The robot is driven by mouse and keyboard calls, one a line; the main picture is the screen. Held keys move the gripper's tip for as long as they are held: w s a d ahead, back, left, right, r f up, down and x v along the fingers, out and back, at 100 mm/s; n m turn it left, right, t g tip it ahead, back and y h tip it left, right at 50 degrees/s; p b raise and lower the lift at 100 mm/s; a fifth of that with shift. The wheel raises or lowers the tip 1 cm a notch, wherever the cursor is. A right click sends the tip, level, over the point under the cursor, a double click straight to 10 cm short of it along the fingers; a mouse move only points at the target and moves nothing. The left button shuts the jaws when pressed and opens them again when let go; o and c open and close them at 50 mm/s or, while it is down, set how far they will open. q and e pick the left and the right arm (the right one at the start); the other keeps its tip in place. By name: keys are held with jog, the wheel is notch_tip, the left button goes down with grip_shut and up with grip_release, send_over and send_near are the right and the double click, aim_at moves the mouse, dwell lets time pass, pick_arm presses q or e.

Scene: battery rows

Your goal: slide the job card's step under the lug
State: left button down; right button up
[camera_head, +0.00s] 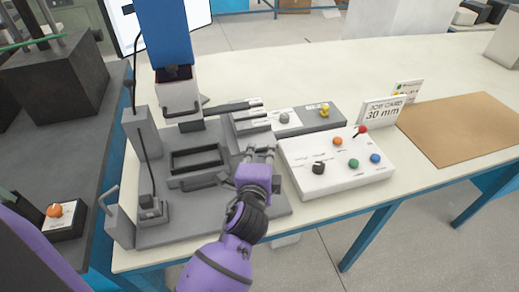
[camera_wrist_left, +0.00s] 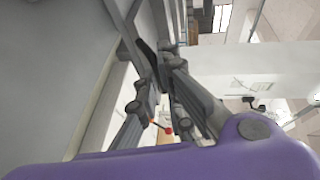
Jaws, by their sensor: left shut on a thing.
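The job card (camera_head: 383,112) stands upright on the table and reads 30 mm. In the left wrist view the fingers (camera_wrist_left: 165,88) close around a dark narrow part (camera_wrist_left: 148,58). A blue column with a pale head (camera_head: 178,97) stands over the fixture's back. I cannot tell which part is the lug. My right gripper is not in view.
A white control box (camera_head: 330,180) with several coloured knobs and a red-tipped lever lies just right of my gripper. A grey box (camera_head: 290,121) with a yellow knob is behind. A brown board (camera_head: 465,125) lies at right. The table behind is clear.

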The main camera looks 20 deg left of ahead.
pick_arm(q)
jog(key=s+d, duration=0.1)
jog(key=s, duration=0.1)
jog(key=shift+s+d, duration=0.3)
jog(key=shift+d, duration=0.05)
jog(key=c, duration=1.9)
grip_release()
